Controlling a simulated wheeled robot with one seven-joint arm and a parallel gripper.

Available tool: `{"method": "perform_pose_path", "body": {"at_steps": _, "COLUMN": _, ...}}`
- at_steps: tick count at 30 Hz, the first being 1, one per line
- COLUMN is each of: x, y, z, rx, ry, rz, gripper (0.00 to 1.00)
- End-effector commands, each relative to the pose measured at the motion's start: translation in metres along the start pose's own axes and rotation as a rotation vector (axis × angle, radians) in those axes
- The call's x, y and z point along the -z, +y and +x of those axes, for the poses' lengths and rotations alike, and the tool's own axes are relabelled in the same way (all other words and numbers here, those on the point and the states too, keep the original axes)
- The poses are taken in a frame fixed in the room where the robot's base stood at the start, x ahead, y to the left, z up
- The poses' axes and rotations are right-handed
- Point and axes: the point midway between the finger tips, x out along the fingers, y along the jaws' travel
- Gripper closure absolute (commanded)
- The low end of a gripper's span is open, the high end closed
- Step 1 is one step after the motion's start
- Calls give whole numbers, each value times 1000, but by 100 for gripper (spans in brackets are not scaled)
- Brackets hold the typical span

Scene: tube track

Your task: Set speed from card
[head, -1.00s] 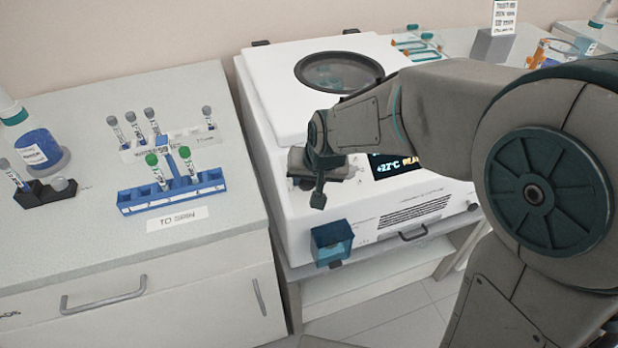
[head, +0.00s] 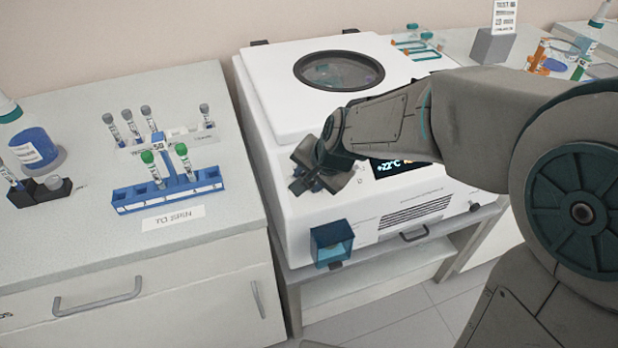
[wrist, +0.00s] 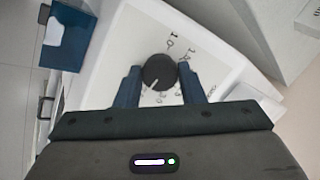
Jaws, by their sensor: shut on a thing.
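The white centrifuge (head: 290,215) stands at the middle of the head view with its lid down. Its lit display (head: 388,167) reads +22°C, and the rest of the text is partly hidden by my arm. A round black speed knob (wrist: 159,72) with a white pointer line shows in the wrist view, with dial marks around it. My gripper (wrist: 158,75) has its two blue fingers on either side of the knob, shut on it. In the head view my gripper hides the knob. A white card (head: 504,12) with printed lines stands in a grey holder at the top right; its text is too small to read surely.
A blue rack (head: 125,198) with green-capped tubes stands on the left bench, beside a "TO SPIN" label (head: 173,218). A blue-liquid bottle (head: 35,148) is at far left. A teal box (head: 331,243) hangs on the centrifuge front.

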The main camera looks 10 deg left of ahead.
Motion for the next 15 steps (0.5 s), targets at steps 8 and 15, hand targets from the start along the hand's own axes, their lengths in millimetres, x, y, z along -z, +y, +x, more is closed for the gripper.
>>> {"method": "perform_pose_path", "body": {"at_steps": 8, "x": 0, "y": 0, "z": 0, "rx": 11, "ry": 0, "rz": 51, "gripper": 87}}
{"method": "perform_pose_path", "body": {"at_steps": 15, "x": 0, "y": 0, "z": 0, "rx": 11, "ry": 0, "rz": 53, "gripper": 87}}
